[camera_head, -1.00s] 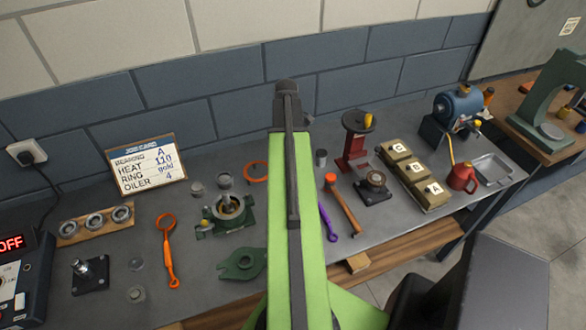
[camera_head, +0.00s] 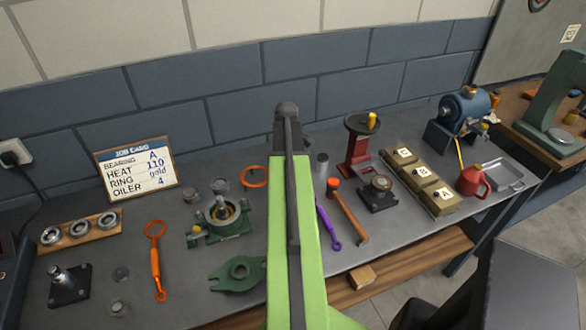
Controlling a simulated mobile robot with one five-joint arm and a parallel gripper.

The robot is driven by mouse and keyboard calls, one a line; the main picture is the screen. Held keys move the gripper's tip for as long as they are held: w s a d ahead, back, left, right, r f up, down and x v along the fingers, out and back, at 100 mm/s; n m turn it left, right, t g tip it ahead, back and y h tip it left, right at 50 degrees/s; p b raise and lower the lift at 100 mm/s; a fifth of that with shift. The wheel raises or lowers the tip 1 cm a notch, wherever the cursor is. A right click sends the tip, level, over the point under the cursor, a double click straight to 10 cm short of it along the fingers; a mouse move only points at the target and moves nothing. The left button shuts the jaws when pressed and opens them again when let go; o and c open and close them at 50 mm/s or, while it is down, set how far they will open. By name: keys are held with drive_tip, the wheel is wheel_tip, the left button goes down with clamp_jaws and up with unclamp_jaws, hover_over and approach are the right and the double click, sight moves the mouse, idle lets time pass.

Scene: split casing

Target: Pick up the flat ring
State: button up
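A thin orange ring (camera_head: 253,177) lies flat on the grey bench towards the wall, left of my arm. It is the thing that looks most like the flat ring. My gripper (camera_head: 287,112) is the dark end of my green arm. It shows above and right of the orange ring in the picture, apart from it. Its fingers cannot be made out, so I cannot see whether it is open or holding something.
A green split casing (camera_head: 220,222) and a flat green flange (camera_head: 238,274) stand near the ring. A job card (camera_head: 138,168) leans at the back left. Bearings sit on a wooden board (camera_head: 78,232).

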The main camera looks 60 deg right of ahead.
drive_tip(key=shift+f+b, duration=0.25)
drive_tip(key=shift+b, duration=0.05)
idle(0.5)
clamp_jaws()
